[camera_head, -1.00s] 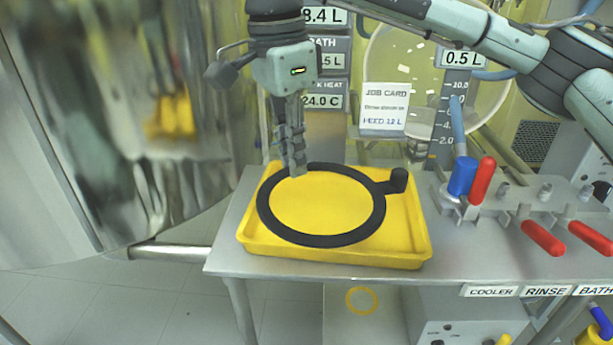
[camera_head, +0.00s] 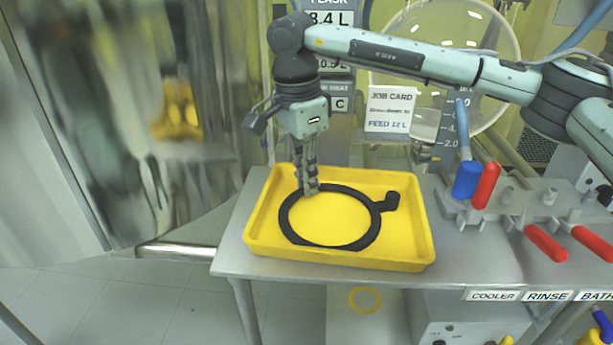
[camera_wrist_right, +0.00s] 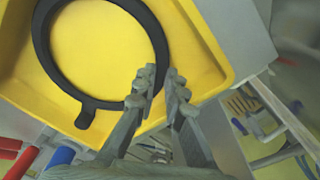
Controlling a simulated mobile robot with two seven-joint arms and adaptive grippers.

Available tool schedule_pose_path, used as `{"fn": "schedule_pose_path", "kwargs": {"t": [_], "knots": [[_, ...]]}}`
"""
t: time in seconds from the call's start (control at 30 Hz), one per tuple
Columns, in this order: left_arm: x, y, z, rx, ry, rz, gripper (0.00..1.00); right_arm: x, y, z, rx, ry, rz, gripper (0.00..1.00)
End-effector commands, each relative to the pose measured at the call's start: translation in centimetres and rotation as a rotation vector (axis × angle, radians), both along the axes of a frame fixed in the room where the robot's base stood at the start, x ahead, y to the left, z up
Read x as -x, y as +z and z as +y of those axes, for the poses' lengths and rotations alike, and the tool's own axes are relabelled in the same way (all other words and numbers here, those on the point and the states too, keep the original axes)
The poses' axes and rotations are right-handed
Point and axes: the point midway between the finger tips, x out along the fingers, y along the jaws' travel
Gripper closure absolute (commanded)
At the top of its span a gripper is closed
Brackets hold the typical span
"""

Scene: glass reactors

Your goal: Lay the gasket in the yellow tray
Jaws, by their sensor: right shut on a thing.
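The gasket (camera_head: 284,215) is a flat black ring with a tab at its right. It is inside the outline of the yellow tray (camera_head: 340,260), low over or on the floor; I cannot tell if it touches. My right gripper (camera_head: 309,190) points down at the ring's far rim and is shut on it. In the right wrist view the gasket (camera_wrist_right: 42,45) shows over the yellow tray (camera_wrist_right: 208,45), with its rim at the fingertips of my right gripper (camera_wrist_right: 160,78). My left gripper is not in view.
The tray sits on a grey bench (camera_head: 232,255). To its right are a blue handle (camera_head: 466,180) and several red handles (camera_head: 545,243) on a manifold. A job card (camera_head: 390,108) and a round glass vessel (camera_head: 450,50) stand behind. A shiny metal vessel (camera_head: 100,130) is at left.

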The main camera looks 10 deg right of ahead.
Motion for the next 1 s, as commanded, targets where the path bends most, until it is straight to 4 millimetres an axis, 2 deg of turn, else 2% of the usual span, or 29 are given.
{"fn": "schedule_pose_path", "kwargs": {"t": [0.07,0.1,0.23,0.5,0.63,0.77,1.0], "knots": [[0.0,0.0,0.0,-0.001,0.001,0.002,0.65,0.0,-0.2,0.0,0.0,0.0,0.0,1.0],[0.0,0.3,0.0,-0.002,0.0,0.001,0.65,0.0,-0.1,0.0,0.0,0.0,0.0,0.85],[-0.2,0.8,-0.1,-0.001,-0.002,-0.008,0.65,0.0,-0.1,0.0,0.0,0.0,0.0,0.69],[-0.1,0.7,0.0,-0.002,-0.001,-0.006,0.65,0.0,0.0,0.0,0.0,0.0,0.0,0.69],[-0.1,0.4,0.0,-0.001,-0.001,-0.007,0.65,0.0,0.6,0.1,0.0,0.0,-0.001,0.69],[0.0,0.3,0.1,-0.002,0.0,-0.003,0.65,0.0,2.7,0.3,0.0,0.001,-0.004,0.69],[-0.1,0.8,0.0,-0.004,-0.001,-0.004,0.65,0.1,8.0,0.8,-0.001,0.0,-0.004,0.69]]}}
